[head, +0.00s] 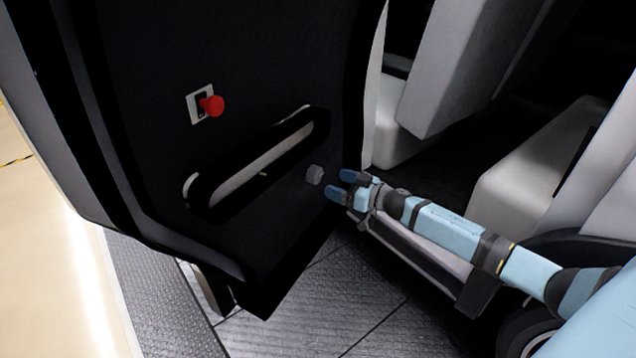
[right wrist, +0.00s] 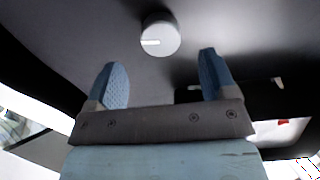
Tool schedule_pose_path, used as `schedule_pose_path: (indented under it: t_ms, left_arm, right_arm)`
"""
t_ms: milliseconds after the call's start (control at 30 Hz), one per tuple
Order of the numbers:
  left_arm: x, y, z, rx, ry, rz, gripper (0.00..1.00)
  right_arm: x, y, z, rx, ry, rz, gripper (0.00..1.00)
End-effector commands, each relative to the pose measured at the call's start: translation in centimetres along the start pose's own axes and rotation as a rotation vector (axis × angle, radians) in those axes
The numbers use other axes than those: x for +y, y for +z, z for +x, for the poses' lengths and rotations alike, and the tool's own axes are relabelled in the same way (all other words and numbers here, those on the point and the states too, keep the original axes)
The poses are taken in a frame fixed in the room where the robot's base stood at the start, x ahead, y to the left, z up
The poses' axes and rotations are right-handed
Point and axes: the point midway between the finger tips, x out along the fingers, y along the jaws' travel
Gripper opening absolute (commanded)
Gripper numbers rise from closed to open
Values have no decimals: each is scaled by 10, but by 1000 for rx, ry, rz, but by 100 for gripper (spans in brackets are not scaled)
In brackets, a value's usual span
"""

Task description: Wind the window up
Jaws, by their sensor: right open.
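A small round grey knob (head: 314,175) sticks out of the black inner door panel (head: 250,80), low and near its right edge. In the right wrist view the knob (right wrist: 160,36) is a pale disc with a white bar pointing left. My right gripper (head: 340,184) is open, its two blue fingers pointing at the knob. In the right wrist view the knob lies beyond the fingertips and between them sideways, apart from both. The window glass cannot be made out. My left gripper is not in view.
A red knob (head: 212,105) on a white plate sits higher on the door. A long armrest (head: 255,165) with a pale recess runs left of the grey knob. Light seats (head: 530,170) stand to the right. Dark floor plates (head: 300,310) lie below.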

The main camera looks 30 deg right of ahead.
Motion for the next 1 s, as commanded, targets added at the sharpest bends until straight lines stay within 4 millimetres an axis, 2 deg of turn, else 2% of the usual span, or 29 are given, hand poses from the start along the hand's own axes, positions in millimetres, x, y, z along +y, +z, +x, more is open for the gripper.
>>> schedule_pose_path:
  t_ms: [100, 333, 500, 767, 800, 1000]
  left_arm:
    - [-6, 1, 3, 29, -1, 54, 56]
    - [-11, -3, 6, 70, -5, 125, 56]
    - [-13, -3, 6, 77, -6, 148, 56]
    - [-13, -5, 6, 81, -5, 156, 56]
    - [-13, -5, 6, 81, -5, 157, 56]
    - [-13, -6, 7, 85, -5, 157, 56]
  right_arm:
    - [0, 2, 25, 4, -1, -2, 78]
    - [0, 1, 57, 2, 0, 0, 78]
    - [0, 0, 67, 1, 0, 0, 78]
    - [0, 0, 68, 0, 0, 0, 78]
    - [0, 0, 68, 0, 0, 0, 76]
    - [0, 0, 68, 0, 0, 0, 30]
